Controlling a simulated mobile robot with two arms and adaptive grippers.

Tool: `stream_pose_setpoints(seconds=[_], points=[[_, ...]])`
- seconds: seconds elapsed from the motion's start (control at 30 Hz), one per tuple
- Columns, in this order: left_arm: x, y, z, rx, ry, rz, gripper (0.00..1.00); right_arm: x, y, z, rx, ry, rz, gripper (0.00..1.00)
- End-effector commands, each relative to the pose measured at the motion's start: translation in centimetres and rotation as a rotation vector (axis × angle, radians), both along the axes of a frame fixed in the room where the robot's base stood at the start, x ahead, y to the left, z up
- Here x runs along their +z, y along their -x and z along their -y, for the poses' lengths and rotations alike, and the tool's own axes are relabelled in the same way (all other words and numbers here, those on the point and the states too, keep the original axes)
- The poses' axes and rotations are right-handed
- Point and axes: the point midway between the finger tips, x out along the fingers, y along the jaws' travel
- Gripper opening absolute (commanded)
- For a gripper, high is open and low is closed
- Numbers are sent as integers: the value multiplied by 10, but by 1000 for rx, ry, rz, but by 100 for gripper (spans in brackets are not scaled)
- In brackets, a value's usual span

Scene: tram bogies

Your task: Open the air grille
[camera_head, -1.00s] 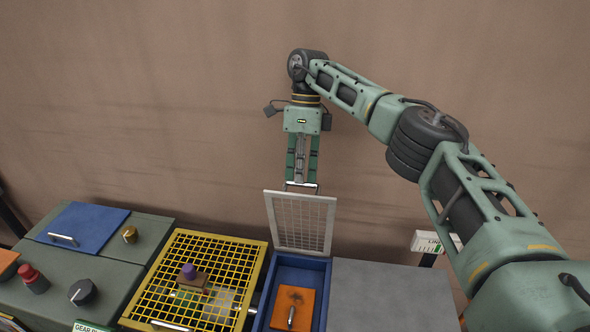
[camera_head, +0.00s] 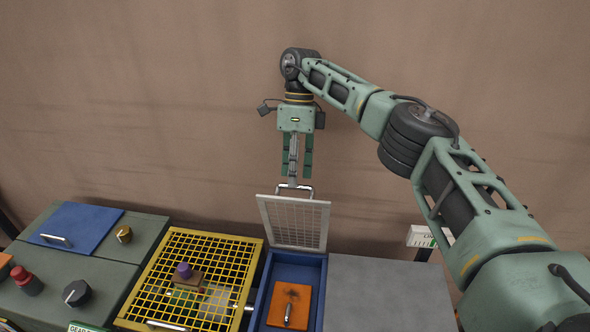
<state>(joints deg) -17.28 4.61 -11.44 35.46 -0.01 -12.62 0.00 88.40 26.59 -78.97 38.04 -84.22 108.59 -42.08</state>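The air grille (camera_head: 294,223) is a pale mesh panel in a light frame. It stands raised, hinged at the back of an open blue box (camera_head: 262,296). A metal bar handle (camera_head: 303,187) sits at its upper edge. My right gripper (camera_head: 294,179) hangs fingers-down from above, directly over the handle. Its green fingers stand apart and end just above the bar; a grey part between them reaches down to it. Whether it grips the bar is unclear. Inside the box is an orange plate (camera_head: 298,296) with a small metal handle. My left gripper is out of view.
A yellow mesh cage (camera_head: 255,262) with a purple-topped part inside stands left of the box. Further left are a blue flap (camera_head: 75,227) and several knobs on a grey-green cabinet. A bare grey top (camera_head: 385,295) lies to the right.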

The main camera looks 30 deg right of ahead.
Motion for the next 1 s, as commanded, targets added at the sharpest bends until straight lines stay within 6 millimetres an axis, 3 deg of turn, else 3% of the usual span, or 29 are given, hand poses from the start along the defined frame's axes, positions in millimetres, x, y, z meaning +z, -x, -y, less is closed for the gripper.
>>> stream_pose_setpoints(seconds=[0.03, 0.37, 0.7, 1.0], points=[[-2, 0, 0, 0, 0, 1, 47, -12, 1, 3, -3, 14, -7, 27], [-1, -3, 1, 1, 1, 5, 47, -7, 0, 4, -3, 15, -5, 27], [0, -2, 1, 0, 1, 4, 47, 51, -9, 8, -3, 10, 4, 27], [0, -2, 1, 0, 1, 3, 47, 74, -12, 10, 0, 6, 7, 27]])
